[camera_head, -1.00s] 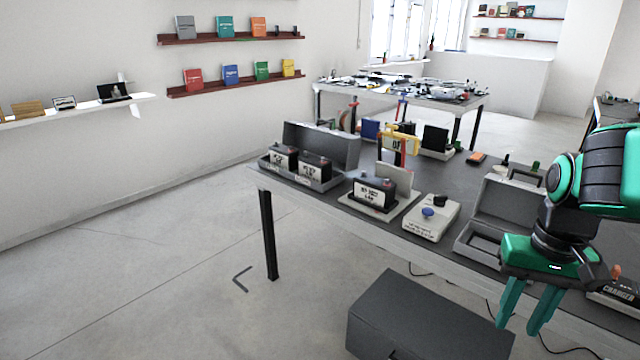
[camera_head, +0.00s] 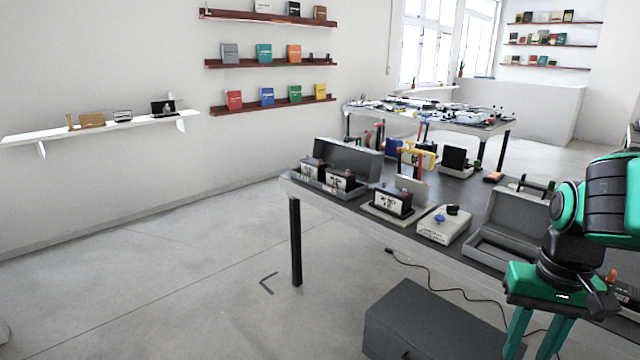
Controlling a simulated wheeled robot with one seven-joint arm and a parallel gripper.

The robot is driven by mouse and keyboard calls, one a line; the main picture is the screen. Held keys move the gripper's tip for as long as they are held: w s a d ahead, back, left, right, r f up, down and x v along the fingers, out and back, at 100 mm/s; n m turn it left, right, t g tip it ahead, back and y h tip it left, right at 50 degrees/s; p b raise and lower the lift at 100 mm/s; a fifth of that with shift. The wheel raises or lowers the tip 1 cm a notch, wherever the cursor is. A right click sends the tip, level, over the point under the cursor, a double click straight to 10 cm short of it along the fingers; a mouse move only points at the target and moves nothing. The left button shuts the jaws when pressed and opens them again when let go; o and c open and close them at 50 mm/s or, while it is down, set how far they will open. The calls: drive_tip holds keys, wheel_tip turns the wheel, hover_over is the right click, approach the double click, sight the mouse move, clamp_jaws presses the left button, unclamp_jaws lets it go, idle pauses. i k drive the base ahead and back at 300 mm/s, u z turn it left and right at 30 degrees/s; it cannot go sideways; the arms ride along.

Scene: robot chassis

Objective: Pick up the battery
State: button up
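Several black, box-shaped batteries with white labels stand on the dark worktable. Two of them (camera_head: 313,169) (camera_head: 341,179) sit side by side in an open grey case (camera_head: 348,155) at the table's left end. Another battery (camera_head: 392,202) stands upright on a light grey stand (camera_head: 399,218) just right of the case. The labels are too small to read surely. My gripper (camera_head: 535,343), green with two fingers, hangs at the lower right, in front of the table and well right of these batteries. Its fingers are apart with nothing seen between them. The fingertips run near the bottom edge.
A white device (camera_head: 444,225) with a blue knob stands beside the stand. A second open grey case (camera_head: 514,218) lies right of it, partly behind my arm. A dark box (camera_head: 430,325) and a cable lie on the floor below. The floor left of the table is clear.

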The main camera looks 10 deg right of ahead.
sight(341, 179)
drive_tip(key=u, duration=0.55)
drive_tip(key=i, duration=1)
drive_tip(key=u, duration=0.55)
drive_tip(key=i, duration=1.15)
drive_tip(key=z, duration=0.8)
drive_tip(key=i, duration=0.85)
drive_tip(key=z, duration=0.6)
drive_tip(key=i, duration=0.55)
